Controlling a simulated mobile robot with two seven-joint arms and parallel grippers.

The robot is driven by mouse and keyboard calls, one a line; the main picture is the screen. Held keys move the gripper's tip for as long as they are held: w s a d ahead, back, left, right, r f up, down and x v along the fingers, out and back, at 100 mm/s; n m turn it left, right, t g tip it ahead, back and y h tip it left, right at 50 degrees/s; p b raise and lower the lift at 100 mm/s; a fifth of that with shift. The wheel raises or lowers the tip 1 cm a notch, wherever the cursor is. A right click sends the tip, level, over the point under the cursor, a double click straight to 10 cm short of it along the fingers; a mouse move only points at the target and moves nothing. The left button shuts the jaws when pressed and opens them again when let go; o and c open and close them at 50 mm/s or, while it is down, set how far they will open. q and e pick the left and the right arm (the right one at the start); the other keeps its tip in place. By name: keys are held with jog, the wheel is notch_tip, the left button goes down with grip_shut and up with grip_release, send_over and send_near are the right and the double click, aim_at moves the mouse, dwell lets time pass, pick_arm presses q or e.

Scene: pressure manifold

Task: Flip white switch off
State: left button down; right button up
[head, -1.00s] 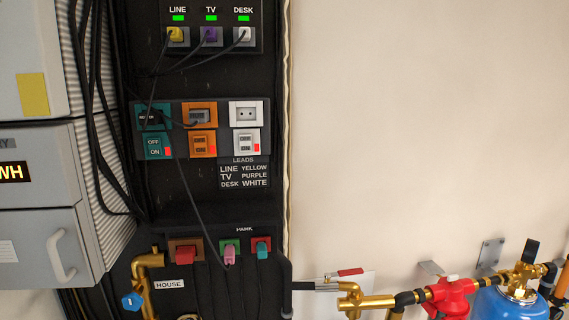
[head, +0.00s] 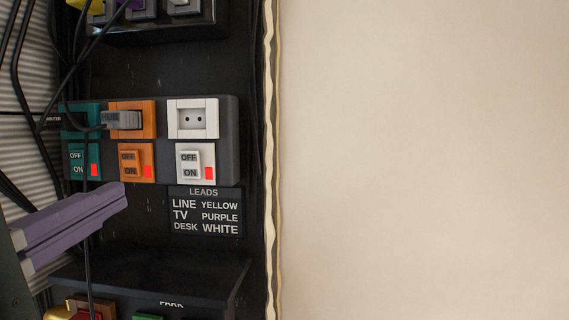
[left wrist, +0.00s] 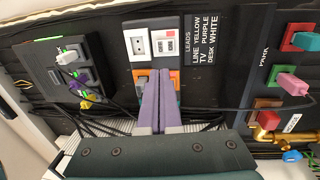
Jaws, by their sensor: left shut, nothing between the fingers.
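The white switch (head: 195,164) is on the dark panel in the head view, below an empty white socket (head: 193,119). It has OFF above ON, with a red patch at its lower right. It also shows in the left wrist view (left wrist: 165,43), beyond the fingertips. My left gripper (head: 122,194) has purple fingers. It is shut and empty, to the left of and below the white switch, apart from it. In the left wrist view its closed fingers (left wrist: 160,76) overlap the orange unit. My right gripper is not in view.
An orange switch (head: 136,163) and a teal switch (head: 83,164) sit left of the white one. A grey plug (head: 121,120) is in the orange socket. Black cables hang at the left. A ledge (head: 150,272) juts out below. The wall at right is bare.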

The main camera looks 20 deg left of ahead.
pick_arm(q)
jog(key=p, duration=0.3)
send_near(190, 157)
jog(key=x, duration=0.5)
jog(key=shift+w+a+r, duration=0.1)
jog(key=shift+w+r, duration=0.05)
jog(key=shift+w, duration=0.2)
jog(key=shift+w+a, duration=0.15)
jog(key=shift+w, duration=0.4)
